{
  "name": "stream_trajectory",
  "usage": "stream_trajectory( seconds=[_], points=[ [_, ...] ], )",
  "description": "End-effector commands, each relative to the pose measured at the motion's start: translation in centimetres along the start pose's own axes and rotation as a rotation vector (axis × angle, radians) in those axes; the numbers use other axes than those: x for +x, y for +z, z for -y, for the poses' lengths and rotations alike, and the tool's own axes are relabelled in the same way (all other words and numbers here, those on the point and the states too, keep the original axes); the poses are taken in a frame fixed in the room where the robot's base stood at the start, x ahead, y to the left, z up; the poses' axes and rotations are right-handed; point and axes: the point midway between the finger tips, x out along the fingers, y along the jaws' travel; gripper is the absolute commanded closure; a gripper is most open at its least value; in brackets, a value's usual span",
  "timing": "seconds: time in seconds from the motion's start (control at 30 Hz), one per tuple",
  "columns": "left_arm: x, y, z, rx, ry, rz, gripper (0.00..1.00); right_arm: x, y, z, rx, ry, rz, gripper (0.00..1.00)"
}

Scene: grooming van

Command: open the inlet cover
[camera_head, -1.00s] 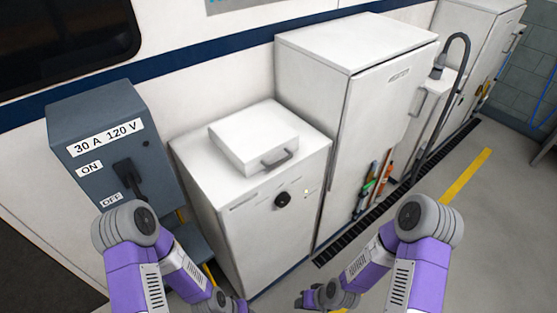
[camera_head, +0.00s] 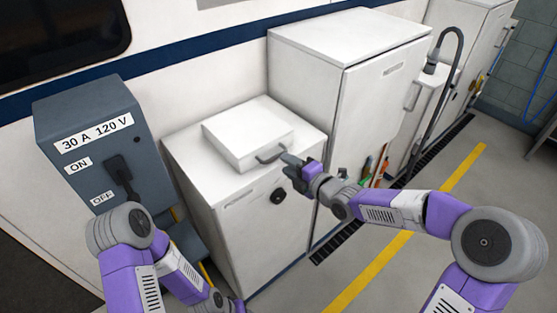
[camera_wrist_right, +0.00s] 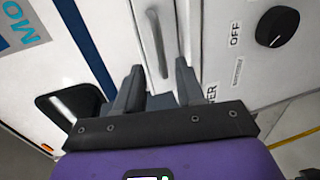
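The inlet cover (camera_head: 240,133) is a white, shallow box-like lid on top of a white cabinet, and it looks shut. Its grey bar handle (camera_head: 270,156) is on the front side; it also shows in the right wrist view (camera_wrist_right: 157,45). My right gripper (camera_head: 287,164) is just to the right of the handle in the head view. In the wrist view its two fingers (camera_wrist_right: 157,80) are apart, with the handle ahead of the gap and nothing clearly held. My left arm is low at the left, and its gripper is out of view.
The white cabinet (camera_head: 240,240) has a black knob (camera_head: 278,196) on its front, below the handle. A grey switch box (camera_head: 90,140) with a lever stands at the left. A taller white cabinet (camera_head: 375,100) rises close on the right. Open floor lies in front.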

Motion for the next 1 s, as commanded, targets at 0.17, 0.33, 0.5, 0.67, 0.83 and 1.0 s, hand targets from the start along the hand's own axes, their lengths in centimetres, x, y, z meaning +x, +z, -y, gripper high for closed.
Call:
stream_trajectory(
  seconds=[0.17,0.33,0.5,0.67,0.83,1.0],
  points=[
    [0.3,0.0,0.1,0.000,0.000,0.000,0.57,3.0,-0.1,0.1,0.004,0.000,-0.003,0.62],
    [0.4,0.0,0.1,0.000,0.000,0.000,0.57,4.7,-0.1,0.1,0.005,-0.002,-0.002,0.62],
    [0.4,0.0,0.1,0.000,0.000,0.000,0.57,5.2,0.0,0.1,0.005,-0.002,0.000,0.62],
    [0.4,0.0,0.1,0.000,0.000,0.000,0.57,5.2,0.0,0.1,0.005,-0.002,0.000,0.62],
    [0.4,0.0,0.1,0.000,0.000,0.000,0.57,5.2,0.0,0.1,0.005,-0.002,0.000,0.85],
    [0.4,0.0,0.1,0.000,0.000,0.000,0.57,5.1,0.0,0.1,0.005,-0.002,0.000,1.00]
  ],
)
